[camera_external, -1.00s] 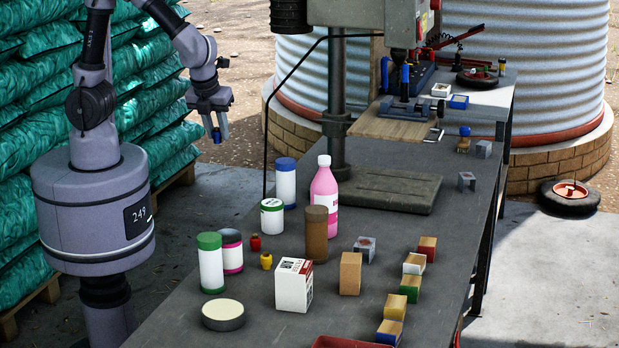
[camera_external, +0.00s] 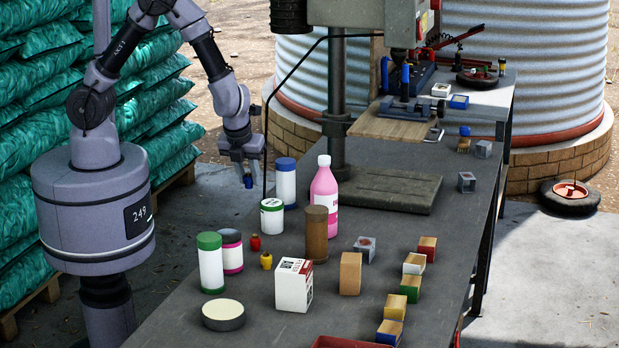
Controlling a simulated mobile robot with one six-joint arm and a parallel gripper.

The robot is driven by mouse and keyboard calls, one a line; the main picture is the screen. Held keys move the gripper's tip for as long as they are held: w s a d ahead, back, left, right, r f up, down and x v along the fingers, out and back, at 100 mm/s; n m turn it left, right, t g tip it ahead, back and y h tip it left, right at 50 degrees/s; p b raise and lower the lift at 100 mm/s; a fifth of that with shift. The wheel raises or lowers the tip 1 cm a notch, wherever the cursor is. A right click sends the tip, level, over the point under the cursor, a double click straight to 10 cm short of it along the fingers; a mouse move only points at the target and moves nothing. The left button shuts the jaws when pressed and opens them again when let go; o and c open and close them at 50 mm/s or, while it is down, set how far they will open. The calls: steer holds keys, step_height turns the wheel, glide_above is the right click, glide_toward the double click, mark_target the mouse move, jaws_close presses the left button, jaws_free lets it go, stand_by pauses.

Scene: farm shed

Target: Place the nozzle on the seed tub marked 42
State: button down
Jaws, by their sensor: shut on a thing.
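My gripper (camera_external: 246,174) is shut on a small blue piece (camera_external: 248,182), which seems to be the nozzle. It hangs above the table's left edge, just left of a white tub with a blue lid (camera_external: 285,182). A short white tub with a green rim (camera_external: 272,220) stands below and right of it. A taller green-lidded white tub (camera_external: 210,264) and a white tub with a purple top and pink band (camera_external: 231,252) stand nearer the camera. No number 42 is readable on any tub. A red nozzle-like piece (camera_external: 255,243) and a yellow one (camera_external: 266,261) stand among them.
A pink bottle (camera_external: 324,190), a brown cylinder (camera_external: 316,236) and a white box (camera_external: 294,287) stand close to the tubs. A drill press column (camera_external: 338,100) rises behind, with a black cable hanging near my gripper. Several blocks line the right side.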

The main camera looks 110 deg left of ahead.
glide_above(274, 201)
steer(key=d, duration=0.1)
steer(key=shift+s+d+f+b, duration=0.1)
steer(key=shift+f+b, duration=0.25)
steer(key=shift+f, duration=0.05)
step_height(274, 201, down, 4)
steer(key=shift+r+b, duration=0.15)
steer(key=shift+b, duration=1.05)
steer(key=shift+r, duration=0.25)
steer(key=shift+f, duration=0.15)
steer(key=c, duration=1.6)
jaws_free()
steer(key=shift+f, duration=0.1)
steer(key=o, duration=0.4)
steer(key=shift+o, duration=0.2)
